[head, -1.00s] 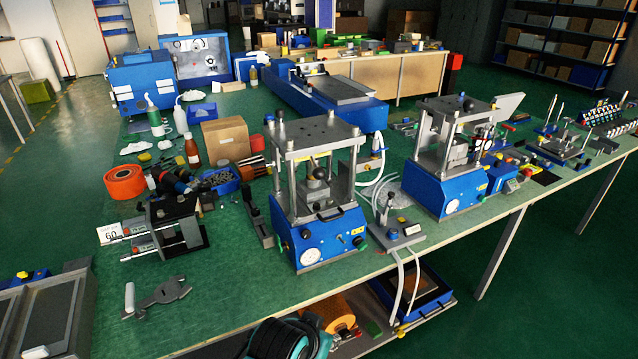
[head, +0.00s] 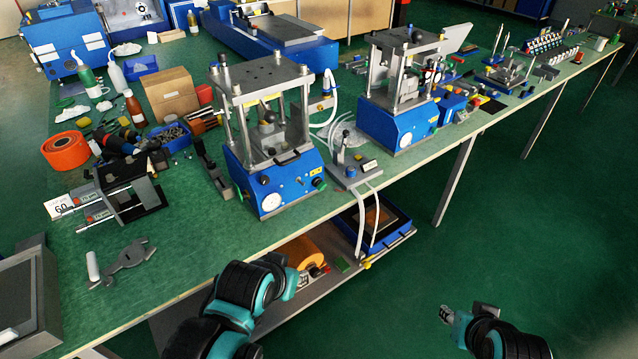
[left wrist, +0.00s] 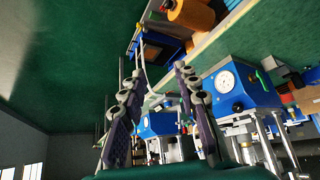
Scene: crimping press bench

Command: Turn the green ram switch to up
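The front panel of the nearer blue press (head: 240,178) carries a round white gauge and several small controls.
A small lever fixture (head: 352,170) with white hoses stands just right of the press. A second blue press (head: 385,125) is farther right. A lower shelf (head: 385,245) holds an orange roll (head: 300,252). The floor right of the bench is clear.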

